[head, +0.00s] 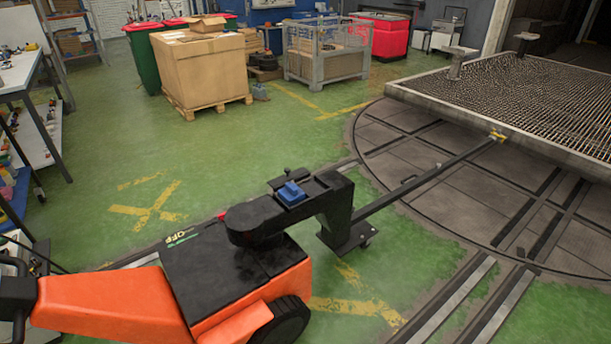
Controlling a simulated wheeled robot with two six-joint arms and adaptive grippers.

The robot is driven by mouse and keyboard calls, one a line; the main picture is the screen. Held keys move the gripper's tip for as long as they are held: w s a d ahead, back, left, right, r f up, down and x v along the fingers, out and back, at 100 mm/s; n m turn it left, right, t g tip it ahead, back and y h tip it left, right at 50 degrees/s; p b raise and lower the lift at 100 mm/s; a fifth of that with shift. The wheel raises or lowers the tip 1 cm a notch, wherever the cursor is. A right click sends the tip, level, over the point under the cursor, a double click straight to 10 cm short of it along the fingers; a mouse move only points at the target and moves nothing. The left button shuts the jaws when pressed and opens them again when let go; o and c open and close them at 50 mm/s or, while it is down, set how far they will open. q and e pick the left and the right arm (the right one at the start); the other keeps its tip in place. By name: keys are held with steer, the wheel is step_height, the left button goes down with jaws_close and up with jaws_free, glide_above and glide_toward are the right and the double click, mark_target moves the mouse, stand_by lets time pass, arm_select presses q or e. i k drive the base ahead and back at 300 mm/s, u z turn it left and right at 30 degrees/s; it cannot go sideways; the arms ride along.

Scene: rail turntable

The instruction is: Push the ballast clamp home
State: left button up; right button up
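An orange and black tug machine (218,262) stands on the green floor in the lower middle. A black arm (338,206) reaches from its top to the right and bends down to a small wheeled foot. A blue block (291,193) sits on top of this arm, with a small dark knob (287,171) just behind it. No part is marked as the ballast clamp, so I cannot tell for certain which one it is. Neither of my grippers can be made out in the head view.
A long bar (430,176) runs from the tug to a yellow fitting (497,135) on the mesh-topped platform (512,88) over the round turntable (455,212). Rails (455,300) cross the floor at lower right. A cardboard box (205,72) and a mesh cage (327,52) stand behind.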

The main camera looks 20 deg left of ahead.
mark_target(300, 174)
steer(key=z, duration=0.45)
steer(key=k, duration=0.5)
steer(key=z, duration=0.45)
steer(key=i, duration=2.2)
steer(key=u, duration=1.45)
steer(key=i, duration=0.9)
steer(key=u, duration=0.85)
